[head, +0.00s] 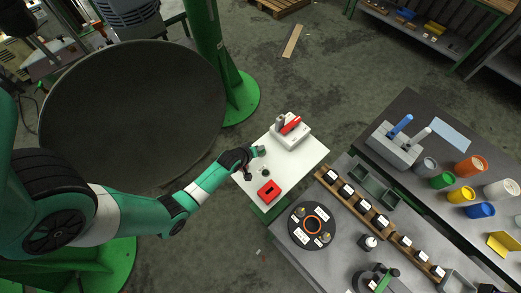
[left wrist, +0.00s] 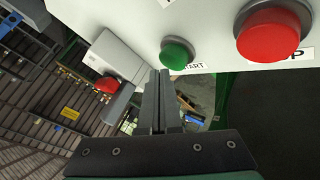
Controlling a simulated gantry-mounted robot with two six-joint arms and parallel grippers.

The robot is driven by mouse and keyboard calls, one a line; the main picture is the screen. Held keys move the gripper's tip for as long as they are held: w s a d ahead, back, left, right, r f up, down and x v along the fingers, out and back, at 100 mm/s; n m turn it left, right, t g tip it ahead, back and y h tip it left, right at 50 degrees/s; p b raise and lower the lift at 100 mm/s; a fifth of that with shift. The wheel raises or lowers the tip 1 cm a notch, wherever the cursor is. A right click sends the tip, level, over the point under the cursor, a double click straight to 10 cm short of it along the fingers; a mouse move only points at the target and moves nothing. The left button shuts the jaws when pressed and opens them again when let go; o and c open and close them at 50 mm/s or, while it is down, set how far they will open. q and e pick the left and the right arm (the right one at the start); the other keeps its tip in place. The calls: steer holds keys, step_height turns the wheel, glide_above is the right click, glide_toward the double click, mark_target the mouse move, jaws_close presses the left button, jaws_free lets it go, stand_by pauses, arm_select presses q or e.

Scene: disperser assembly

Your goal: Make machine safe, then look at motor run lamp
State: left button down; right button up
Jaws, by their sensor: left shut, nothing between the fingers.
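The white control panel (head: 310,150) stands beside the workbench. A grey box with a red handle (head: 290,124) sits at its far end; the red handle also shows in the left wrist view (left wrist: 107,85). In that view, a green button (left wrist: 177,53) labelled START and a large red button (left wrist: 272,32), its label partly hidden, stand out from the white panel. My left gripper (head: 252,165) is at the panel's left edge. Its fingers (left wrist: 160,78) are shut and empty, with tips close below the green button; contact cannot be told. I cannot clearly identify a motor run lamp.
Coloured cups (head: 470,166) stand farther right. A large dark disc (head: 130,105) lies left.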

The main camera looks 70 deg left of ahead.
arm_select(q)
steer(key=shift+f+b, duration=0.8)
steer(key=shift+f, duration=0.3)
stand_by(0.7)
stand_by(0.4)
steer(key=shift+r+p, duration=1.25)
steer(key=shift+r, duration=0.1)
step_height(320, 180, up, 5)
steer(key=p, duration=0.5)
steer(key=shift+r, duration=0.1)
